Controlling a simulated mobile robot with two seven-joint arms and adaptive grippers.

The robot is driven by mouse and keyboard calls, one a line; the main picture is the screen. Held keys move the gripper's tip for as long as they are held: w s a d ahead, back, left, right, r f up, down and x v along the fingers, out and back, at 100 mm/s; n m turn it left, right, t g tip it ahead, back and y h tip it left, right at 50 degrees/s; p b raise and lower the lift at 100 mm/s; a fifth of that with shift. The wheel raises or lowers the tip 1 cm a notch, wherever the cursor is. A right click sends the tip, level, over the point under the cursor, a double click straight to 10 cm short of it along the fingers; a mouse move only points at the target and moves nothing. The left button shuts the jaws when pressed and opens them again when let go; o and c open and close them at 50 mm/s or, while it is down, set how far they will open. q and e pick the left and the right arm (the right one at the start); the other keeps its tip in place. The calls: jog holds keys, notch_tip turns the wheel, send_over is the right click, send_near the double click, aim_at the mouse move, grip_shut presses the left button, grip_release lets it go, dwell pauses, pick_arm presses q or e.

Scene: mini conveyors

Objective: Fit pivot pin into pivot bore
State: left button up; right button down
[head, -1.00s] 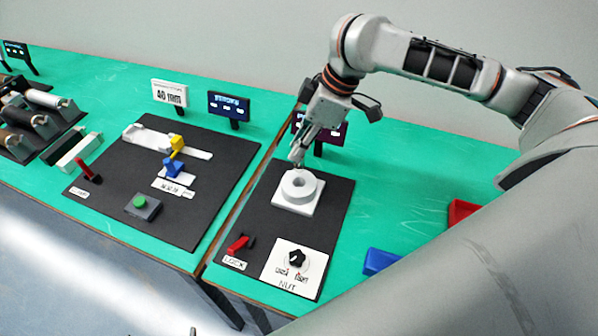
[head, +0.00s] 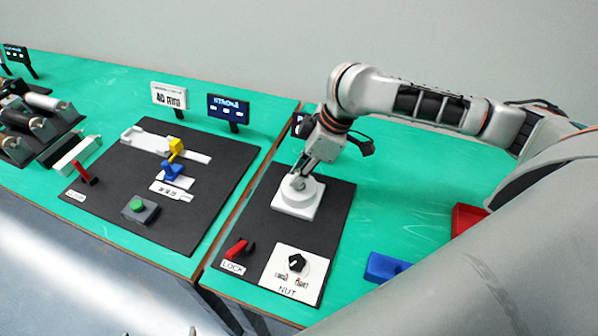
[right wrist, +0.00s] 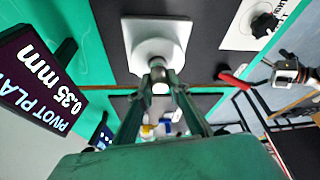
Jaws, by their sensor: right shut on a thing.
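The pivot bore is in a round white boss on a square white base (head: 296,207), on the black mat at the centre of the head view. It also shows at the top of the right wrist view (right wrist: 157,28). My right gripper (head: 299,180) is right over the boss, its fingers pointing down and tilted. In the right wrist view its fingertips (right wrist: 158,72) are closed together at the near edge of the boss, on a small pale piece (right wrist: 160,87) that looks like the pivot pin. The fingers hide the bore's opening, so I cannot tell whether the pin is inside.
A red lever (head: 238,248) and a black knob (head: 297,262) on a white NUT plate stand in front of the base. A dark display (right wrist: 30,75) reading 0.35 mm is close beside the gripper. Blue (head: 384,266) and red (head: 468,218) bins lie right.

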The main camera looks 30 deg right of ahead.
jog(key=c, duration=1.9)
grip_release()
jog(key=shift+f, duration=0.1)
pick_arm(q)
jog(key=shift+s+f, duration=0.15)
jog(key=shift+f, duration=0.1)
jog(key=shift+s+a+f+g+y+p, duration=0.1)
jog(key=shift+s+a+g+y+p, duration=0.3)
jog(key=shift+a+p, duration=0.6)
pick_arm(e)
jog(key=v, duration=1.2)
pick_arm(q)
jog(key=shift+d, duration=0.25)
pick_arm(e)
jog(key=shift+w, duration=0.1)
pick_arm(q)
jog(key=shift+r, duration=0.2)
